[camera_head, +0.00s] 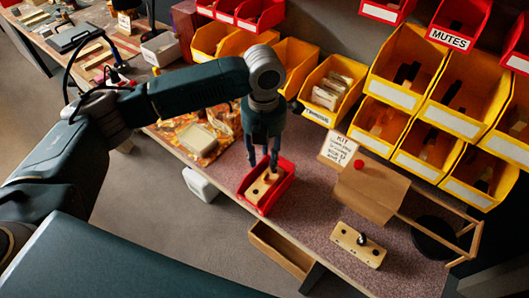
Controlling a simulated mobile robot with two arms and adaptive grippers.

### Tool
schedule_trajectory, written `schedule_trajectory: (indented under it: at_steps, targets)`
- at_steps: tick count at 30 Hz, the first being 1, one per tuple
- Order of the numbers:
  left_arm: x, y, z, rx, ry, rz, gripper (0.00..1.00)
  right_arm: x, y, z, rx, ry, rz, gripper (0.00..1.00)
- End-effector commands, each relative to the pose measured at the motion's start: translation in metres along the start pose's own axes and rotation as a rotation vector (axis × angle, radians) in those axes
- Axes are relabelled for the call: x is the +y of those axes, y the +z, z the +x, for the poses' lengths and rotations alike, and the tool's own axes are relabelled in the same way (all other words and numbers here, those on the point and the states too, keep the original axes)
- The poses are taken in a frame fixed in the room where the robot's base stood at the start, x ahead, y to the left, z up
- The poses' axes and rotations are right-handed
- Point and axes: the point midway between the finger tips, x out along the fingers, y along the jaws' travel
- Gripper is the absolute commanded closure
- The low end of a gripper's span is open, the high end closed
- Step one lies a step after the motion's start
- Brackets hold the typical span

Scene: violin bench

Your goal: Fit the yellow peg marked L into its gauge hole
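My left gripper (263,164) points down over a small red bin (246,197) on the bench. Its two fingers are apart, with no held object clear between them. A tan wooden block (260,188) with dark spots lies in the bin below the fingertips. Another pale wooden block (370,254) with dark holes lies on the bench to the right, and a small dark piece (361,239) stands on it. I cannot make out a yellow peg or a letter L; both may be too small or hidden. My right gripper is not in view.
A kit card (339,149) and a brown box with a red knob (368,192) stand right of the bin. Yellow bins (324,89) line the back. An open drawer (281,248) juts from the front edge. Speckled bench top (310,212) is free between bin and right block.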

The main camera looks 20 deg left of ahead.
Motion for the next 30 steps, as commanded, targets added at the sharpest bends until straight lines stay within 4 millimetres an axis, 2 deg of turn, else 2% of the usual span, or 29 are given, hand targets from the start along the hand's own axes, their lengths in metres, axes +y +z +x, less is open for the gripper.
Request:
schedule_trajectory:
  at_steps: [9,15,21,29,30]
  targets:
    - [-0.001,-0.001,0.055,0.003,-0.001,-0.002,0.65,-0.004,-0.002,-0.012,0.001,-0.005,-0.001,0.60]
    - [-0.002,0.000,0.084,0.000,-0.002,-0.002,0.65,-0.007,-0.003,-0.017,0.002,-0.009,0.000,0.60]
    - [-0.001,0.000,0.097,-0.002,0.000,-0.001,0.65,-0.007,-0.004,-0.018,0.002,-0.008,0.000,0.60]
    - [-0.001,0.000,0.098,-0.003,0.000,-0.001,0.65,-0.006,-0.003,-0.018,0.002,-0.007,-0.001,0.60]
    - [-0.001,0.000,0.098,-0.003,0.000,-0.001,0.71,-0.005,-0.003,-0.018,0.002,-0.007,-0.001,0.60]
